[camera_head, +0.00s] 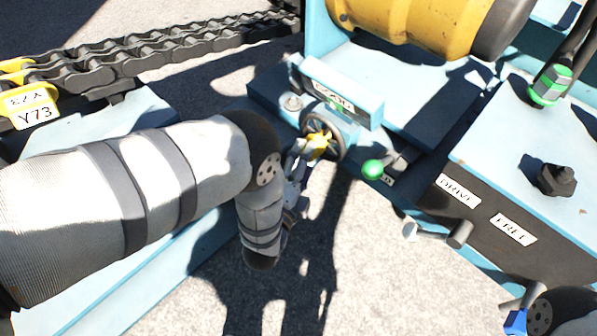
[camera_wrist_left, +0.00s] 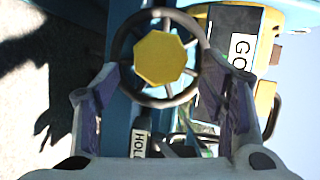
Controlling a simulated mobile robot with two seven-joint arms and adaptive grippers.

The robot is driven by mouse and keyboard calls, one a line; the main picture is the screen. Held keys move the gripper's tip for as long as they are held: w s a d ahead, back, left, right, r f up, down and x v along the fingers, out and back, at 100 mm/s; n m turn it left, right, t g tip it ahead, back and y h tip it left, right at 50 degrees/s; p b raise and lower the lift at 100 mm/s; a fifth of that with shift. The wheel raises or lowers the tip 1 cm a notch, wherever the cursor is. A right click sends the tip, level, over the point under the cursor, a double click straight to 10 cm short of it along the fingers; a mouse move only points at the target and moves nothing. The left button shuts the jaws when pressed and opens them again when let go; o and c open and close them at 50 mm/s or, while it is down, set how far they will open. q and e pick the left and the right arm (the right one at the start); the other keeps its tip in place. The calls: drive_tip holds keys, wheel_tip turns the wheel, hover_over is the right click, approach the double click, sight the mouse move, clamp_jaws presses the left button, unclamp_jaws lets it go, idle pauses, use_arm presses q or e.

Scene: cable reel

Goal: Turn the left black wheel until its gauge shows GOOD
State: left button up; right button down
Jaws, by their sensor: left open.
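The left wheel (camera_head: 338,147) is a dark spoked handwheel with a yellow hub, on the front of a small blue block. It also shows in the left wrist view (camera_wrist_left: 160,58), facing me. Its gauge (camera_head: 340,90) sits above it with a white label, hard to read in the head view. In the left wrist view the gauge label (camera_wrist_left: 240,48) starts with "GO"; the rest is cut off or hidden. My left gripper (camera_head: 304,152) is open at the wheel, its fingers (camera_wrist_left: 168,92) spread on either side. Contact cannot be told. My right gripper (camera_head: 517,318) shows only partly at the bottom right.
A green-knobbed lever (camera_head: 374,169) stands just right of the wheel. A lever (camera_head: 436,233) is near the "DRIVE" and "FREE" labels. A yellow drum (camera_head: 410,22) is behind, and a heavy chain (camera_head: 150,55) with a Y73 tag lies at left. Grey ground is clear in front.

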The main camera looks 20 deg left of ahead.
use_arm(q)
drive_tip(key=s, duration=0.8)
drive_tip(key=shift+d+r, duration=0.15)
drive_tip(key=shift+r, duration=0.05)
drive_tip(key=shift+w, duration=0.1)
idle(0.7)
